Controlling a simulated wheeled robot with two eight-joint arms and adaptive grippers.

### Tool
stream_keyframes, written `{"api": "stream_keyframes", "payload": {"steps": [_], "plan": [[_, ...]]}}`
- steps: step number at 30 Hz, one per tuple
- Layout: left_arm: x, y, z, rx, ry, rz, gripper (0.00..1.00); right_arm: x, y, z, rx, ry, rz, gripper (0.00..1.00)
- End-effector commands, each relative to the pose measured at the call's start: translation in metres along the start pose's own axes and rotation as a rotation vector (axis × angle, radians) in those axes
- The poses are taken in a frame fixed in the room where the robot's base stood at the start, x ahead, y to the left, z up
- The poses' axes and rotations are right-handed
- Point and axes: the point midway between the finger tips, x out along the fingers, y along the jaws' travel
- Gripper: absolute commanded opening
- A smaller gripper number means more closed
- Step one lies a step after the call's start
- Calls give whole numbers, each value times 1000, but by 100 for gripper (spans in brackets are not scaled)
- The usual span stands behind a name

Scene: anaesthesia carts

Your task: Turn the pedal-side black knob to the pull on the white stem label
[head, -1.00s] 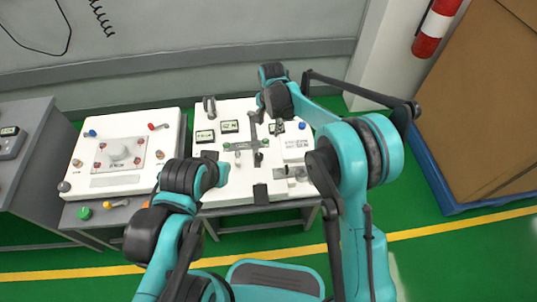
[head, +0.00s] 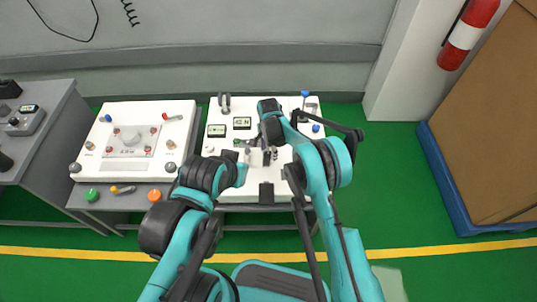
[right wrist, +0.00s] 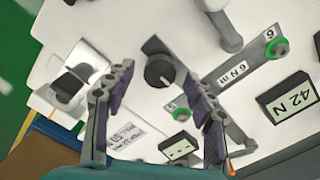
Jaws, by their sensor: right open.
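My right gripper (right wrist: 157,78) is open, one finger to each side of the black knob; contact is not visible. In the head view my right gripper (head: 268,152) hangs over the middle of the right white panel (head: 228,188). My left arm's wrist (head: 205,175) is by that panel's left edge; its fingers cannot be made out.
A black pedal-like part (head: 266,193) is at the panel's front edge. Small displays (head: 242,123) and a grey lever (head: 224,102) stand at the back. Another white panel (head: 110,170) with knobs is to the left. A large brown box (head: 490,130) stands right.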

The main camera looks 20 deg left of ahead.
Motion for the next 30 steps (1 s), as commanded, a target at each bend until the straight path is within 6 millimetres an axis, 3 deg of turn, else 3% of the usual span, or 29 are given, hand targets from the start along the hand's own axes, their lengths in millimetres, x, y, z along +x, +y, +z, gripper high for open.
{"api": "stream_keyframes", "payload": {"steps": [9, 15, 30], "plan": [[2, 0, 1, 0, 0, 0, 0, 7, 0, 0, 0, 0, 0, 55], [2, 0, 1, 0, 0, 0, 0, 7, 0, 0, 0, 0, 0, 5], [3, 0, 2, 0, 0, 0, 0, 7, 0, 0, -100, 0, 0, 5]]}}
